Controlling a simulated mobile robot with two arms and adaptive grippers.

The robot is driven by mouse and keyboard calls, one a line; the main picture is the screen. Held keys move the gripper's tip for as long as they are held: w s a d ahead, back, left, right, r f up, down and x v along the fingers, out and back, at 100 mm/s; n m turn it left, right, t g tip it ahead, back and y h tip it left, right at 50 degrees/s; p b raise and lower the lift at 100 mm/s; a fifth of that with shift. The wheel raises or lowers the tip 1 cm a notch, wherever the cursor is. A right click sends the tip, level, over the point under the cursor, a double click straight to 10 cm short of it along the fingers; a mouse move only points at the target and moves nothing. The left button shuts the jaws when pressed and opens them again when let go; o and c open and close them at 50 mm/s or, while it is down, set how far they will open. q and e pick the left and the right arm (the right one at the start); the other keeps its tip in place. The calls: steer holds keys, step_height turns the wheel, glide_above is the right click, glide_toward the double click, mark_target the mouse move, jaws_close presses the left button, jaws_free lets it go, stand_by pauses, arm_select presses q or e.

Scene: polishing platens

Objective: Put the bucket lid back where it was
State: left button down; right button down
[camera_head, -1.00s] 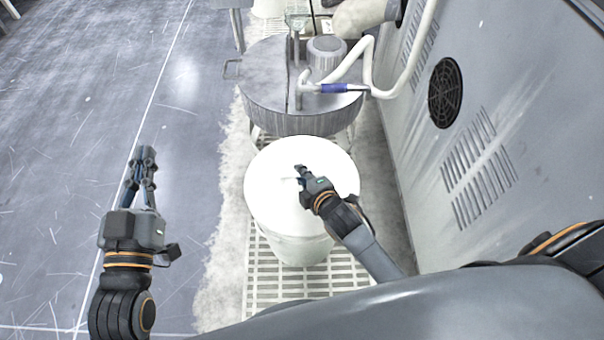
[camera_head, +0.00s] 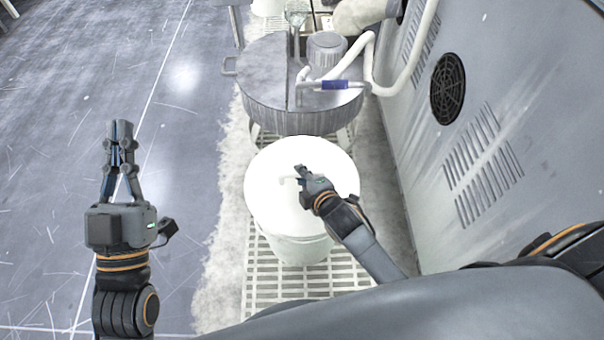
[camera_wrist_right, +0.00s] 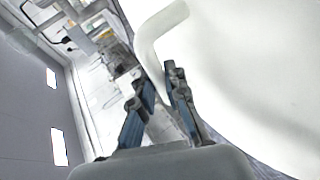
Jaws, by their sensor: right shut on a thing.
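The white round bucket lid (camera_head: 275,208) lies over the top of the white bucket (camera_head: 302,250) in the middle of the head view. I cannot tell if its rim is fully seated. A small white handle (camera_head: 286,180) stands on the lid. My right gripper (camera_head: 302,174) is at the handle, shut on it; its fingers partly hide it. In the right wrist view the curved handle (camera_wrist_right: 160,32) meets the fingertips (camera_wrist_right: 162,82), and the lid (camera_wrist_right: 235,60) fills the right side. My left gripper (camera_head: 121,135) is shut and empty, over the floor at left.
A grey round tank (camera_head: 270,115) with a white hose (camera_head: 370,72) stands just behind the bucket. A tall grey machine cabinet (camera_head: 425,160) with vents walls off the right. The bucket stands on a white grating (camera_head: 262,290). The floor (camera_head: 60,150) at left is free.

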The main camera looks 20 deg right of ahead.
arm_select(q)
steer(key=shift+s+r, duration=0.2)
steer(key=shift+r, duration=0.05)
arm_select(e)
steer(key=shift+f, duration=0.15)
arm_select(q)
steer(key=shift+t, duration=0.3)
arm_select(e)
steer(key=c, duration=1.3)
jaws_free()
steer(key=shift+f, duration=0.1)
arm_select(q)
steer(key=shift+r, duration=0.1)
arm_select(e)
steer(key=shift+s, duration=0.1)
steer(key=v, duration=1.1)
steer(key=shift+s+r, duration=0.25)
steer(key=shift+s, duration=0.05)
